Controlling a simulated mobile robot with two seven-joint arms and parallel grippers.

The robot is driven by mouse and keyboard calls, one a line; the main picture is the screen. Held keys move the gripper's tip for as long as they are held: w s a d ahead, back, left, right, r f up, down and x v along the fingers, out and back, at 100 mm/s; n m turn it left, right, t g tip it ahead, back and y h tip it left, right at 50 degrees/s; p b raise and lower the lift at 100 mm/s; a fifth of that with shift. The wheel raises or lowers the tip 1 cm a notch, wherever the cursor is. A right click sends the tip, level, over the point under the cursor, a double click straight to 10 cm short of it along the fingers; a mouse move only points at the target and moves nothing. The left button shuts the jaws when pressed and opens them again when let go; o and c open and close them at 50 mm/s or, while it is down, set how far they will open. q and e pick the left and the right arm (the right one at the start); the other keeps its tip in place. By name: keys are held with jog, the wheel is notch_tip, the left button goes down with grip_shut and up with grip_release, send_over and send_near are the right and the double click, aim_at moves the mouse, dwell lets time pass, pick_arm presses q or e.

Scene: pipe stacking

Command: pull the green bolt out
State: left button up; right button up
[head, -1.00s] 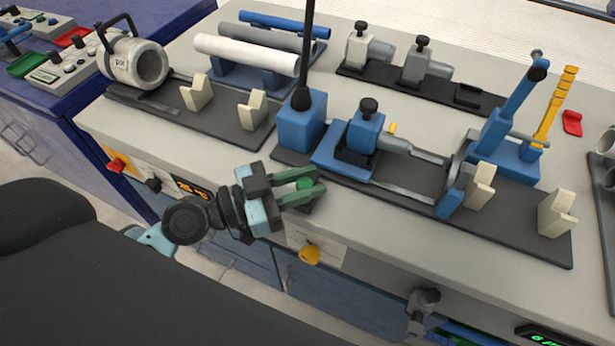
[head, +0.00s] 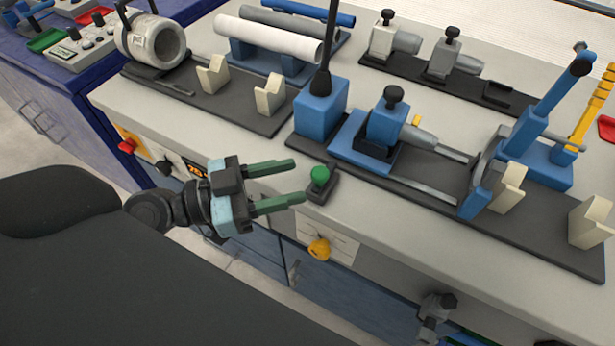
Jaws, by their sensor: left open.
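The green bolt (head: 320,176) has a round green head and stands upright in a small dark block (head: 322,190) at the front edge of the bench. Its shank is hidden. My left gripper (head: 298,180) is open and empty, with its two green fingers pointing right toward the bolt. The fingertips are just left of the bolt head and appear apart from it. My right gripper is not in view.
A blue clamping fixture (head: 388,122) and a blue block with a tall black rod (head: 320,108) stand behind the bolt. A yellow knob (head: 319,249) sticks out of the bench front below.

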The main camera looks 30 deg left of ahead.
pick_arm(q)
jog(key=shift+b+v, duration=0.5)
jog(key=shift+v, duration=0.5)
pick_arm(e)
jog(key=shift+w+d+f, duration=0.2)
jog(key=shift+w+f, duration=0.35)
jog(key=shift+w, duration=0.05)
pick_arm(q)
jog(key=shift+d, duration=0.1)
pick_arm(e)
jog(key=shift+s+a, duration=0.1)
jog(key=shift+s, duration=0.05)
